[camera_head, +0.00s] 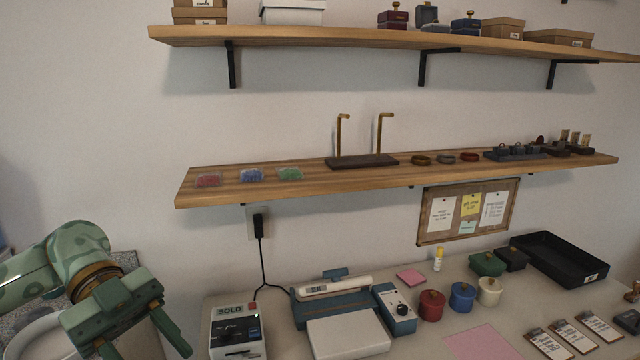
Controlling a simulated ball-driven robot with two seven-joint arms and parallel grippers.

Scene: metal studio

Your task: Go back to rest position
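My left gripper (138,344) is at the lower left, green and angled down. Its two fingers are spread apart, and I see nothing between them. It hangs left of the device marked SOLD (237,331), with no visible contact. The lower ends of the fingers are close to the bottom of the picture. My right arm and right gripper do not show.
A workbench (428,340) holds a blue-and-white machine (345,325), small red, blue and white pots, clipboards and a black tray (560,260). A wooden shelf (300,190) runs along the wall above it. A pink sheet (482,343) lies at the front.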

